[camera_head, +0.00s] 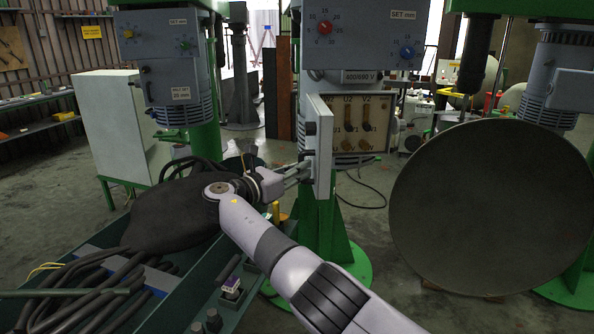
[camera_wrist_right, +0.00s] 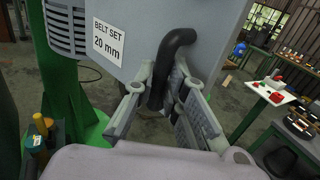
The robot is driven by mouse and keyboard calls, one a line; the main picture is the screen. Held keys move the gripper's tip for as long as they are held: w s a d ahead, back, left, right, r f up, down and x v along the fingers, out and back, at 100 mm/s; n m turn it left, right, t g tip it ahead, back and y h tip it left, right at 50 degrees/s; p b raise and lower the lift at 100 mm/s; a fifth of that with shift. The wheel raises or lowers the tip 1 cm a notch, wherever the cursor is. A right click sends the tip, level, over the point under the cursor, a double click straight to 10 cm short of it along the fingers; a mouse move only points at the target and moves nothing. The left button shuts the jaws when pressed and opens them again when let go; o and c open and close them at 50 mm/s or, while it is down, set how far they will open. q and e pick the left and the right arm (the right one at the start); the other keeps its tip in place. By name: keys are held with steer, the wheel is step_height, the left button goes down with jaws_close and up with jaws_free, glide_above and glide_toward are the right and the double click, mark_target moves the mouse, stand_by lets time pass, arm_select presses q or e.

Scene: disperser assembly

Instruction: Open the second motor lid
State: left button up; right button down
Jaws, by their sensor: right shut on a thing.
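The grey lid (camera_head: 320,147) of the middle motor stands swung open, nearly edge-on in the head view. The motor's terminal box (camera_head: 360,122) is exposed behind it, with brass terminals marked U2 and V2. My right gripper (camera_head: 303,172) is at the lid's outer face. In the right wrist view, my right gripper (camera_wrist_right: 168,88) is shut on the black curved handle (camera_wrist_right: 178,42) of the lid (camera_wrist_right: 130,32), which bears a "BELT SET 20 mm" label. The fingertips are partly hidden behind the handle. My left gripper is not in view.
A large dark disc (camera_head: 490,205) stands at the right. A green trough (camera_head: 235,295) with a black sack (camera_head: 170,215) and hoses lies at the lower left. Another motor unit (camera_head: 165,75) with its lid shut stands left. A cable lies on the floor behind the middle stand.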

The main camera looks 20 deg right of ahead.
steer(key=shift+w+d+r, duration=0.1)
steer(key=shift+d+r, duration=0.1)
steer(key=shift+r, duration=0.25)
steer(key=c, duration=2.1)
jaws_free()
steer(key=o, duration=0.5)
steer(key=shift+w+d+f, duration=0.25)
steer(key=shift+w+f, duration=0.05)
steer(key=shift+f, duration=0.2)
steer(key=v, duration=1.2)
steer(key=shift+s+a, duration=0.15)
steer(key=shift+a, duration=0.1)
